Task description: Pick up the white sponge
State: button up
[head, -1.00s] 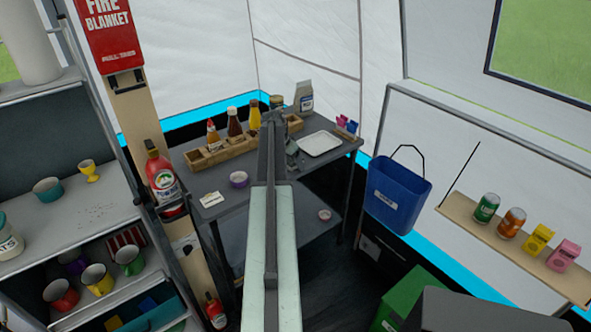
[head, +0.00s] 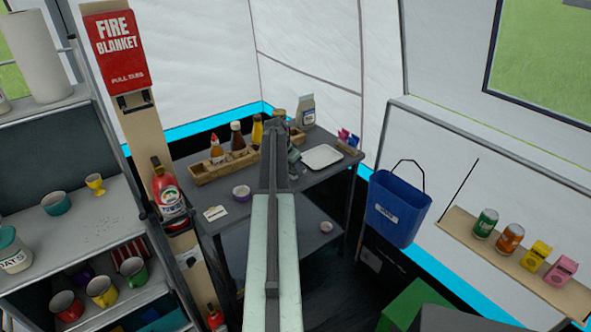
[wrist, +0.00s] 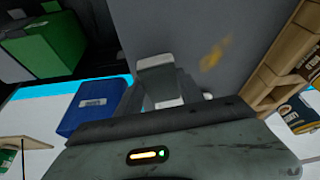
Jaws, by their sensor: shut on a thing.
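My gripper (wrist: 160,82) reaches out over the grey table (head: 300,186) at the back, seen mostly from behind in the head view. In the wrist view its jaws are shut on a small pale thing (wrist: 168,103), mostly hidden by the gripper body. It looks like the white sponge, but too little shows to be sure of its shape. In the head view my own arm hides the held thing.
A white tray (head: 322,157) lies right of my gripper. A wooden condiment rack (head: 212,173) with bottles stands at its left. A blue bin (head: 397,208) hangs to the right.

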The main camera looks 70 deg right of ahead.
jog(key=s+a+r, duration=0.1)
jog(key=s+a, duration=0.1)
jog(key=a, duration=0.5)
jog(key=s+a+r, duration=0.1)
jog(key=s+a, duration=0.2)
jog(key=a, duration=0.5)
jog(key=shift+p, duration=0.4)
jog(key=shift+a, duration=0.1)
jog(key=o, duration=0.8)
jog(key=shift+c, duration=0.2)
jog(key=c, duration=0.7)
jog(key=shift+o, duration=0.2)
jog(key=shift+s, duration=0.15)
